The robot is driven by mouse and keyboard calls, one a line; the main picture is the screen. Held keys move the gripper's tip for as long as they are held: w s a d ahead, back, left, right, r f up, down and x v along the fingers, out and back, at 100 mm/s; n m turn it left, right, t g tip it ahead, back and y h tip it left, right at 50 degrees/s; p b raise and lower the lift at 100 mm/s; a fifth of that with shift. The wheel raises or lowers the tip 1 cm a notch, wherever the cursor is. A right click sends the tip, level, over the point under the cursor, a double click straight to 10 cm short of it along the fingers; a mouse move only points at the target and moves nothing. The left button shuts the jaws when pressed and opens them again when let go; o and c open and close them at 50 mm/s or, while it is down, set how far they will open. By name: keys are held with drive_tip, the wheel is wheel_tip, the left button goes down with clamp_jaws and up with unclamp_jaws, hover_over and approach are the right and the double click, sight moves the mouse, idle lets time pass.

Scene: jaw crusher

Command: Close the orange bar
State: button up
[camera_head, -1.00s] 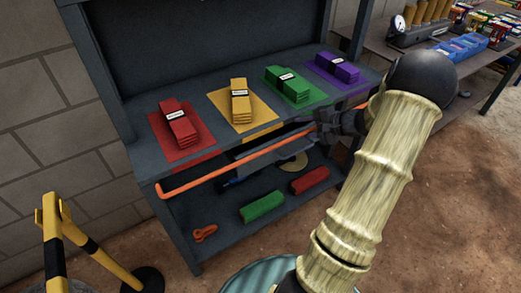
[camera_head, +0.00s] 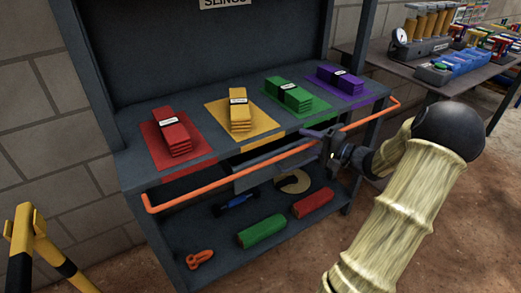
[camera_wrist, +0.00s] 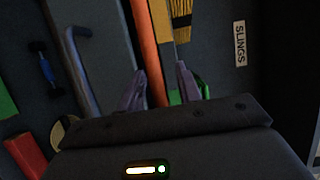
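The orange bar (camera_head: 230,181) is a long rail bent at both ends. It runs in front of the grey shelf unit, just below the front edge of its upper shelf. My gripper (camera_head: 326,143) is at the bar, right of its middle. In the wrist view, the bar (camera_wrist: 147,52) passes between my two fingers (camera_wrist: 160,88), closer to the left finger. A gap shows between the bar and the right finger, so the gripper looks open around it. The fingertips are small and dark in the head view, so contact is unclear.
Red (camera_head: 173,137), yellow (camera_head: 239,110), green (camera_head: 289,95) and purple (camera_head: 339,78) slings lie on the upper shelf. Rolls and an orange shackle (camera_head: 199,259) are on the lower shelf. A yellow-black barrier (camera_head: 33,245) stands left; a second table is at right.

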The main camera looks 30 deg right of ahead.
drive_tip(key=f+p+v, duration=0.1)
drive_tip(key=p+v, duration=0.3)
drive_tip(key=v, duration=1.4)
drive_tip(key=w+a+r+n+g+y+p, duration=0.1)
drive_tip(key=w+a+r+g+p, duration=0.15)
drive_tip(key=a, duration=0.35)
drive_tip(key=w+a+r+n+g+p, duration=0.1)
drive_tip(key=a+g+p, duration=0.3)
drive_tip(key=a, duration=0.2)
drive_tip(key=w+a+r+n+g+y+p, duration=0.1)
drive_tip(key=w+a+r+g+p, duration=0.15)
drive_tip(key=a, duration=0.35)
drive_tip(key=s+a+r+n+g+h+p, duration=0.3)
drive_tip(key=a+r+n+g+h+p, duration=0.3)
drive_tip(key=a+r+p, duration=0.6)
drive_tip(key=a+h+p, duration=0.1)
drive_tip(key=p, duration=0.1)
drive_tip(key=shift+s+g+p, duration=0.3)
drive_tip(key=shift+p, duration=0.05)
drive_tip(key=shift+c, duration=0.4)
drive_tip(key=shift+a+h, duration=0.1)
drive_tip(key=shift+h, duration=0.2)
